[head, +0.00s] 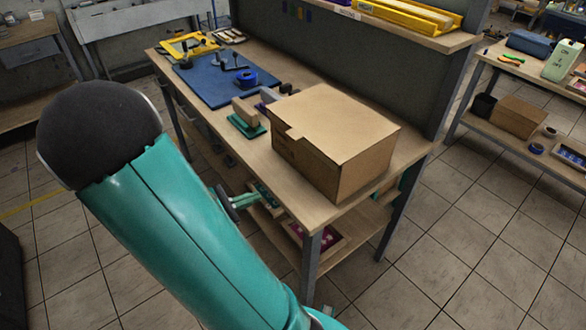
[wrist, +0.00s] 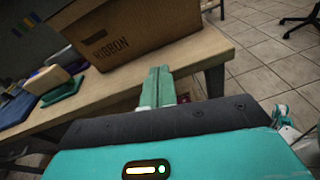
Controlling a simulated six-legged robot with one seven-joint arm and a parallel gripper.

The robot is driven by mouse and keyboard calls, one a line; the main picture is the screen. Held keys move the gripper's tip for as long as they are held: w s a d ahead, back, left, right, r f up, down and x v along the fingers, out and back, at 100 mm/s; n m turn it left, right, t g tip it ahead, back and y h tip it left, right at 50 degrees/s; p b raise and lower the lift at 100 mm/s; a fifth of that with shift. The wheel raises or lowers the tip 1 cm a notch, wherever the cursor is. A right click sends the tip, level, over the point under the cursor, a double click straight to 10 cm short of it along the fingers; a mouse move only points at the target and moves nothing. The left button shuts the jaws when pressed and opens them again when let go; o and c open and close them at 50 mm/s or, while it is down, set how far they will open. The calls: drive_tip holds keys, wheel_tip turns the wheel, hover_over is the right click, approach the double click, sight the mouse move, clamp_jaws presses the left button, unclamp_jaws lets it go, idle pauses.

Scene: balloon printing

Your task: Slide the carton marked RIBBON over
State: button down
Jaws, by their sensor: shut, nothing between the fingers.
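The brown cardboard carton (head: 345,140) stands on the near right end of the wooden workbench (head: 290,198). In the wrist view the carton (wrist: 150,27) shows the word RIBBON on the side facing my gripper. My gripper (wrist: 157,72) is shut and empty, with its teal fingers together and pointing towards the bench's front edge near the carton's lower right part. In the head view my gripper (head: 250,198) shows at the bench's front side, apart from the carton. My large teal arm link covers the lower left of the head view.
Left of the carton lie a green-based block tool (head: 246,120), a blue mat (head: 212,80) with a blue tape roll (head: 246,78), and a yellow frame (head: 188,46). A grey panel (head: 340,60) stands behind. A lower shelf holds trays (head: 318,240).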

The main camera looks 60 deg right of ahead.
drive_tip(key=d+f+n+h, duration=0.1)
drive_tip(key=d+n+h, duration=0.1)
drive_tip(key=n+h, duration=0.1)
approach(302, 164)
drive_tip(key=x, duration=0.7)
drive_tip(key=shift+a+r, duration=0.1)
drive_tip(key=shift+s, duration=0.1)
drive_tip(key=x, duration=2.2)
drive_tip(key=shift+f, duration=0.35)
